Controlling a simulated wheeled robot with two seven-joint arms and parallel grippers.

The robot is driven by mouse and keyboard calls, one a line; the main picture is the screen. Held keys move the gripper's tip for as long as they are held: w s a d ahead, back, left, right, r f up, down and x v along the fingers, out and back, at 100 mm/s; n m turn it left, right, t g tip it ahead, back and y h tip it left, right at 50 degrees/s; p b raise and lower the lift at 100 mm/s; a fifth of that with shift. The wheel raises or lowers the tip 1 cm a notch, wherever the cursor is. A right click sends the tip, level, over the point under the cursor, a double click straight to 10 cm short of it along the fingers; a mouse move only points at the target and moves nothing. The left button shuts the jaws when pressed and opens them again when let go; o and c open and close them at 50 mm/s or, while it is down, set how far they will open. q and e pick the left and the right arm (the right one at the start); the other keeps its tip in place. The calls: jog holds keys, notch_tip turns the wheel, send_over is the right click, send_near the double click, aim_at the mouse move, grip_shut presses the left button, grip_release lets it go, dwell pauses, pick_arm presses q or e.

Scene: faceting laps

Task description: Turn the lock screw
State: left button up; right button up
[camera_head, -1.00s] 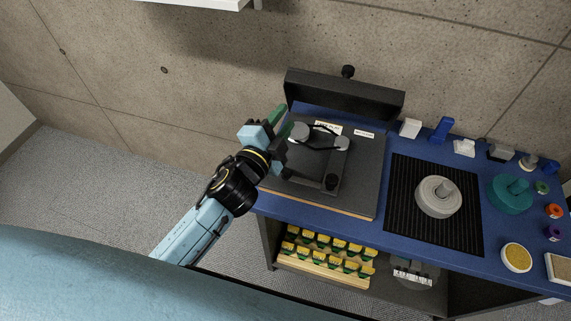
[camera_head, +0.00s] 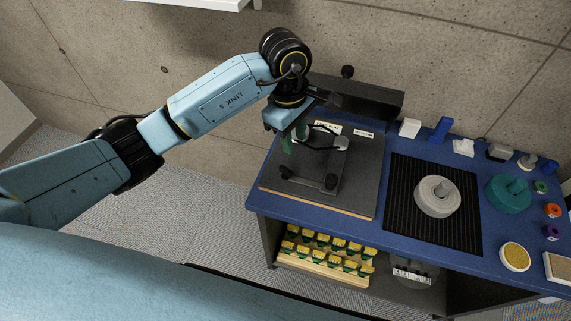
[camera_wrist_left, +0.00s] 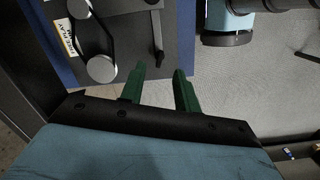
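The dark machine plate (camera_head: 355,190) on the blue bench carries a belt drive with a grey pulley (camera_head: 341,143). The bar (camera_wrist_left: 156,35) also shows in the wrist view. I cannot tell which knob is the lock screw. My right gripper is not seen.
To the right are a ribbed black mat (camera_head: 405,225) with a grey lap (camera_head: 438,196), a teal lap (camera_head: 508,195) and small fixtures. A rack of yellow-topped pieces (camera_head: 325,250) sits below.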

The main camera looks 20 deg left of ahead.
aim_at(286, 169)
pick_arm(q)
jog(key=shift+y, duration=0.6)
jog(key=f, duration=0.4)
jog(key=a+f, duration=0.1)
jog(key=f, duration=0.3)
jog(key=a+f, duration=0.1)
jog(key=f, duration=0.3)
jog(key=shift+w+f, duration=0.25)
jog(key=shift+f, duration=0.15)
grip_shut()
